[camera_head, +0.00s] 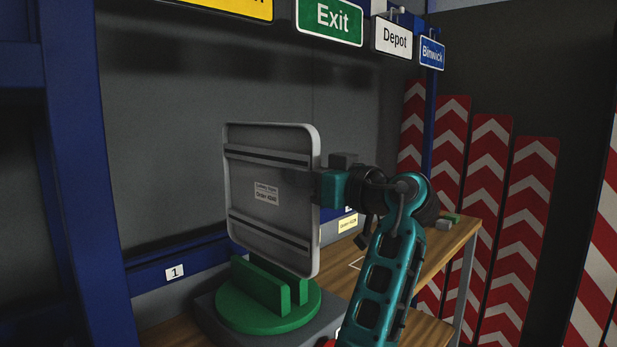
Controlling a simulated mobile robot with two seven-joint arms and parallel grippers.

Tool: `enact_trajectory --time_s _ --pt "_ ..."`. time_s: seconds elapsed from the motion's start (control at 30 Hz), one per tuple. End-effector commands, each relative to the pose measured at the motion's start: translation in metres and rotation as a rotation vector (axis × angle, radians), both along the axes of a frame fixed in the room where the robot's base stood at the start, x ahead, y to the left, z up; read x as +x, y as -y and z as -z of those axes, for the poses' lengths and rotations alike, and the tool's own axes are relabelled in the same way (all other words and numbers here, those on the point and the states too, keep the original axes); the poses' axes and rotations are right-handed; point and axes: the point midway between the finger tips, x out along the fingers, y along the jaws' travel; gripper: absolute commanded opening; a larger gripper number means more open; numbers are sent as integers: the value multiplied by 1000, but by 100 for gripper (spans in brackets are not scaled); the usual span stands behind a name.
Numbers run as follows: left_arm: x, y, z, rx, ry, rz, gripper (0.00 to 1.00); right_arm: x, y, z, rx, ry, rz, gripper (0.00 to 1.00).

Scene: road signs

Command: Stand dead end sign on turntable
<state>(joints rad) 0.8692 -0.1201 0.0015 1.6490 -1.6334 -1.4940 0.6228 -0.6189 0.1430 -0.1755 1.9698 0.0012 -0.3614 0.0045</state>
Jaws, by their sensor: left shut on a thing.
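The sign (268,215) shows its grey back, with two dark rails and a small white label; its face is hidden. It is held roughly upright over the turntable (245,312), a green disc with upright green blocks, on a grey base. My left gripper (323,187) is shut on the sign's right edge, about mid-height. My right gripper is not in view.
The wooden bench (440,255) extends to the right, with small items on it. Blue posts (85,170) and a grey back panel (165,130) stand behind. Exit (330,20) and Depot (394,38) signs hang above. Red-white chevron boards (520,230) stand at right.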

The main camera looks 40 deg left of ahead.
Motion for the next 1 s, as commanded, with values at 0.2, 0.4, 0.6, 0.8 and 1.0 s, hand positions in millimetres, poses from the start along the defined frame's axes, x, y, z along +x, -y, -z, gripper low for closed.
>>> enact_trajectory --time_s 0.2,0.4,0.6,0.8,1.0 --pt "0 0 -2 5 3 0 0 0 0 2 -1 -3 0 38" --pt "0 0 10 5 2 0 0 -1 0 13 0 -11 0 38" --pt "0 0 31 5 3 1 0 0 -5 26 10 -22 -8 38" --pt "0 0 52 6 3 1 0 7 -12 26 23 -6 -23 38" --pt "0 1 67 6 2 1 0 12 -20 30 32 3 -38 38"
